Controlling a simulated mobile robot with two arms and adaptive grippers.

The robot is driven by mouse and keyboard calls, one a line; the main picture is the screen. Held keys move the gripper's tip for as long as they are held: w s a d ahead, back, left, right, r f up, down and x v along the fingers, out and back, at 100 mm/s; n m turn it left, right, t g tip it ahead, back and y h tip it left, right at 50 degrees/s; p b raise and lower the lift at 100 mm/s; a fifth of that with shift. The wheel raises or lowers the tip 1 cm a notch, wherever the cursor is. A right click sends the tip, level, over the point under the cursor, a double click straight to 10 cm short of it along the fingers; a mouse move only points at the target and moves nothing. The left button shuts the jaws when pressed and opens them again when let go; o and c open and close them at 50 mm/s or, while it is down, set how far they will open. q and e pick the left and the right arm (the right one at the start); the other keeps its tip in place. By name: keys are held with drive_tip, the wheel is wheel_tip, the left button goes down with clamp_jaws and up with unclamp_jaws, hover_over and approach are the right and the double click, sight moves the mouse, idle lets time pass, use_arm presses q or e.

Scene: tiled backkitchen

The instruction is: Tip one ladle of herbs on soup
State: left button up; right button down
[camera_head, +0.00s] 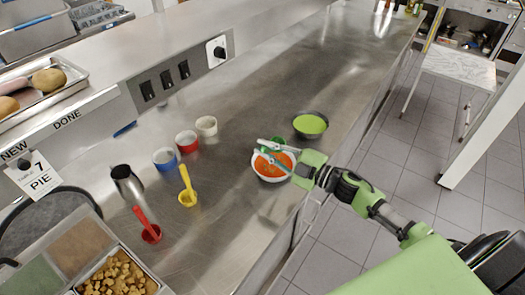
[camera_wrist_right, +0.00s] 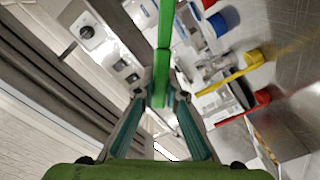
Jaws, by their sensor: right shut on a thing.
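My right gripper (camera_head: 268,152) is over the white bowl (camera_head: 287,176), which holds orange-red soup (camera_head: 270,170). It is shut on a green ladle (camera_wrist_right: 165,40); the ladle's handle runs up from between the fingers in the right wrist view, and a green part of it (camera_head: 277,142) shows in the head view. The ladle's contents cannot be made out. A dark bowl (camera_head: 310,136) with a light green filling (camera_head: 310,124) stands just behind the white bowl. My left gripper is not in view.
A yellow ladle (camera_head: 187,186) and a red ladle (camera_head: 148,228) stand to the left. Blue-sided, red and white cups (camera_head: 206,126) line up near the back ledge. A metal jug (camera_head: 126,184) stands farther left. The counter behind the dark bowl is clear.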

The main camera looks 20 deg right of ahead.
drive_tip(key=shift+w+d+r+m+p, duration=0.15)
drive_tip(key=shift+r+p, duration=0.1)
drive_tip(key=shift+r, duration=0.2)
drive_tip(key=shift+w+d+r+m+p, duration=0.1)
drive_tip(key=shift+d+r+m+p, duration=0.1)
drive_tip(key=shift+r, duration=0.2)
drive_tip(key=shift+w+d+r+m, duration=0.1)
drive_tip(key=shift+d+r+m, duration=0.05)
drive_tip(key=shift+m, duration=0.1)
drive_tip(key=w+d+r+m, duration=0.6)
drive_tip(key=d+r+m, duration=0.2)
drive_tip(key=d+m, duration=0.1)
drive_tip(key=shift+d+r, duration=0.25)
drive_tip(key=shift+d, duration=0.1)
